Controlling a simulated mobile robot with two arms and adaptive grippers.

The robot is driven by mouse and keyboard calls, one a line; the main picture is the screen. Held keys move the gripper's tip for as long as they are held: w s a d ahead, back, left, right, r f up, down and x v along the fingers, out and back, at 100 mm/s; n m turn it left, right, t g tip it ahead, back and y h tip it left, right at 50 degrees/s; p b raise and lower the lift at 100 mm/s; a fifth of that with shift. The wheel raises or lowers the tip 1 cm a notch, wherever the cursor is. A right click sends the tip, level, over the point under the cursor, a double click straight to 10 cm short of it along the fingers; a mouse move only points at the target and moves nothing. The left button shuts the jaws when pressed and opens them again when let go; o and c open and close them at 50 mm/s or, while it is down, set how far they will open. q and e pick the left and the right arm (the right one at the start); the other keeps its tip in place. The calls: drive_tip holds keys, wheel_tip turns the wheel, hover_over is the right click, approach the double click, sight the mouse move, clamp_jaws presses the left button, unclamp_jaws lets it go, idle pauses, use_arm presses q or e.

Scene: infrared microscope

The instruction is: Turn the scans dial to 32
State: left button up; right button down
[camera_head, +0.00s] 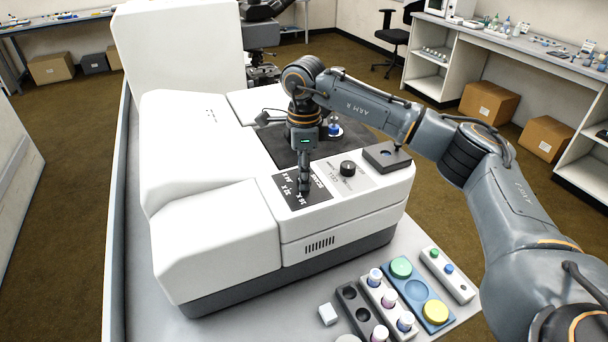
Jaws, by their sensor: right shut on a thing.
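The white infrared microscope (195,150) stands on the bench. On its front is a black scans panel (320,193), printed with SCANS and numbers including 16, 32 and 64. My right gripper (304,188) points straight down over this panel, its fingers shut on the scans dial. The gripper hides the dial, so I cannot tell which number it points to. A second black dial (347,168) sits on the grey panel to the right, apart from the gripper. My left gripper is not in view.
A joystick box (387,155) sits on the instrument's right end, close under my right arm. In front lie a blue tray (418,291), racks with vials (388,308) and a small white block (327,314). A blue-topped piece (334,128) stands on the dark stage.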

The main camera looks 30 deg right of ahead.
drive_tip(key=shift+m, duration=0.6)
drive_tip(key=c, duration=1)
unclamp_jaws()
wheel_tip(320, 180, up, 12)
